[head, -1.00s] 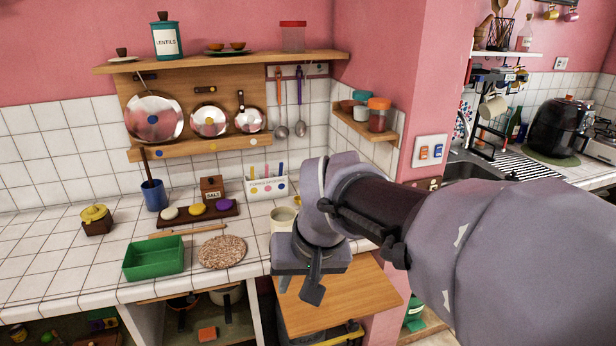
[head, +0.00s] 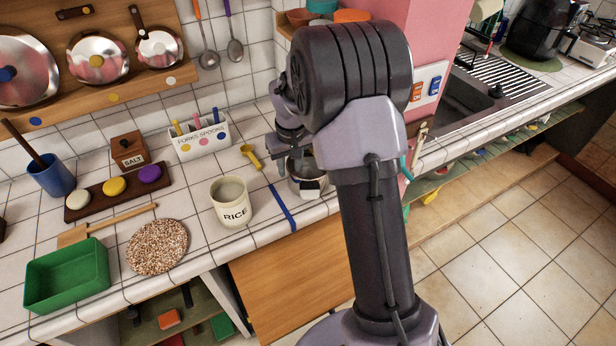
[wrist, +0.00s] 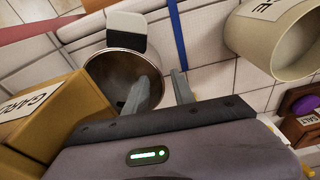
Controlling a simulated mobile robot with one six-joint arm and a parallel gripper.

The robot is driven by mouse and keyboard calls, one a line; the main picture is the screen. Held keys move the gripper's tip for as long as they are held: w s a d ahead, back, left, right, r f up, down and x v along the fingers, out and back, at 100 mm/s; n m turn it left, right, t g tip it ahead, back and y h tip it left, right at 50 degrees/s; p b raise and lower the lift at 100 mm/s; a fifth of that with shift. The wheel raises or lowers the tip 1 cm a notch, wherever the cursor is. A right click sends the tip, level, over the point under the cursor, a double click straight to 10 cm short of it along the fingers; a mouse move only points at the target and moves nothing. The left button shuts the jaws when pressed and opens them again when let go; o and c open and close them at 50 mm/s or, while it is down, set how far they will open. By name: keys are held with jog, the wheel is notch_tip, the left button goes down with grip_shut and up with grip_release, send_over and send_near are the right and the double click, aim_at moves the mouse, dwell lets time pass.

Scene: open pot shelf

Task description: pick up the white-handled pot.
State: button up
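The white-handled pot (head: 302,172) is a small open metal pot on the counter near its front edge, partly hidden by my arm in the head view. Its white handle (head: 311,187) points toward the front edge. In the wrist view the pot (wrist: 108,72) is seen from above, with the handle (wrist: 126,27) at its top. My gripper (wrist: 161,83) is open over the pot's right rim. One finger overlaps the pot's opening and the other lies outside its right side. I cannot tell whether either finger touches the pot.
A cream RICE canister (head: 231,201) stands to the left of the pot. A blue strip (head: 282,207) and a yellow scoop (head: 250,156) lie between them. A tan lettered box (wrist: 45,115) is close to the pot in the wrist view. The pink wall corner (head: 436,45) is behind my arm.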

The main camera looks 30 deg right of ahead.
aim_at(289, 178)
jog(key=f+b, duration=0.1)
jog(key=f, duration=0.3)
jog(key=f+b, duration=0.1)
jog(key=f, duration=0.1)
jog(key=shift+w+b, duration=0.3)
jog(key=shift+w, duration=0.1)
jog(key=shift+r, duration=0.15)
grip_shut()
dwell(0.7)
